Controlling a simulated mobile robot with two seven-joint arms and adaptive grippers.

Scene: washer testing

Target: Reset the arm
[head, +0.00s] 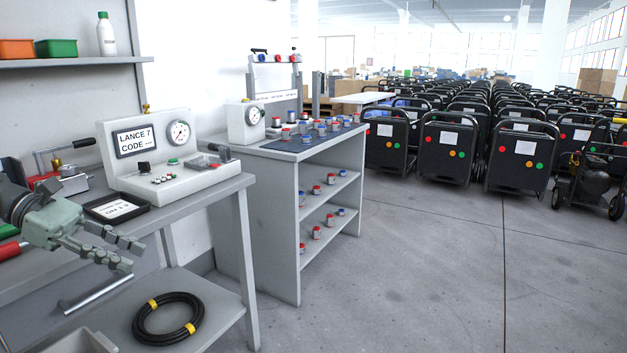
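My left gripper (128,254) reaches in from the left edge in the head view. Its grey-green fingers are spread apart with nothing between them, so it is open and empty. My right gripper is not in view.
A coiled black hose (168,318) lies on the lower shelf. A second bench (277,225) with small red and blue capped parts stands to the right. Rows of black machines (448,150) fill the back right. The floor (410,280) in front is clear.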

